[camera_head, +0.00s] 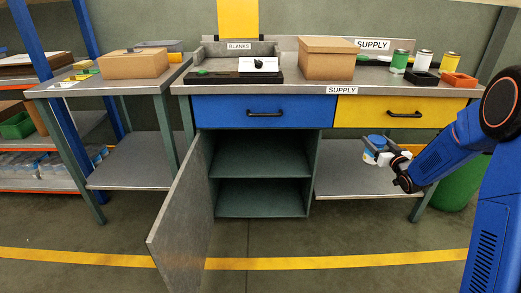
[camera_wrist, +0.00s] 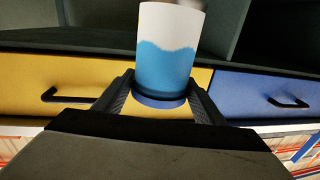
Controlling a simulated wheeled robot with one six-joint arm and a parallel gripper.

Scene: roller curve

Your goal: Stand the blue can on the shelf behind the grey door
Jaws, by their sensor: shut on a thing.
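The blue can (camera_head: 370,155), white and blue with a blue lid, is held at the right, in front of the lower board under the yellow drawer. My gripper (camera_head: 385,154) is shut on it. In the wrist view the can (camera_wrist: 168,55) stands between the two fingers of my gripper (camera_wrist: 160,97). The grey door (camera_head: 183,212) is swung wide open to the front left. Behind its opening, the cabinet has a middle shelf (camera_head: 262,166) and a bottom board (camera_head: 262,201), both empty. My gripper is to the right of this opening.
The open door juts out at the left of the cabinet opening. Above are a blue drawer (camera_head: 225,113) and a yellow drawer (camera_head: 365,112), both shut. Green, white and yellow cans and a box (camera_head: 327,62) stand on the worktop. The floor in front is clear.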

